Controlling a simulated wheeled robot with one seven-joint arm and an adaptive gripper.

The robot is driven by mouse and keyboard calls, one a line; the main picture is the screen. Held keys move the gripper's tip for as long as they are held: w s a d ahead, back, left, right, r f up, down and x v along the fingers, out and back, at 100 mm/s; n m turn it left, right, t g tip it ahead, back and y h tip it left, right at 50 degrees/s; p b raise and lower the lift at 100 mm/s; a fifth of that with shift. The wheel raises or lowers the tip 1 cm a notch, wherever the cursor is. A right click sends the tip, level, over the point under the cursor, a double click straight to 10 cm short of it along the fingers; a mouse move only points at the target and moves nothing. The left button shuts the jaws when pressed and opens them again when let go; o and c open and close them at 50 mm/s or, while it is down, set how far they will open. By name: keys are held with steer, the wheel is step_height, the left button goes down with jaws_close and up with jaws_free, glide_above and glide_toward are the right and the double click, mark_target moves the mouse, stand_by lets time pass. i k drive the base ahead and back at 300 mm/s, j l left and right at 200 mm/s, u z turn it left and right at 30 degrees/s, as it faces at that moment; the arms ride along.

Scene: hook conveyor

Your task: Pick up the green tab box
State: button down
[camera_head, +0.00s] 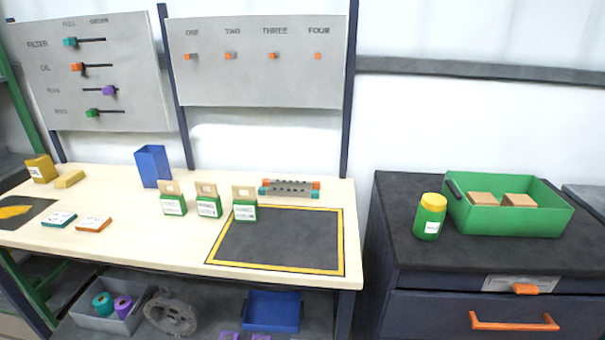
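Three small tab boxes, each with a green lower part, a white label and a tan hanging tab on top, stand upright in a row on the wooden workbench (120,240). The left green tab box (173,205), the middle green tab box (209,207) and the right green tab box (245,211) stand apart from each other. The right one is at the upper left corner of the black mat (280,243) with a yellow border. My gripper is not in view.
A blue bin (152,167) stands behind the boxes, and a grey rail with orange and teal ends (290,188) lies behind the mat. At right, a dark cabinet (400,200) holds a yellow-lidded green jar (430,218) and a green crate (510,223). Hook panels (255,85) rise behind.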

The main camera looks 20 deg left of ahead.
mark_target(209, 204)
steer(key=u, duration=1.5)
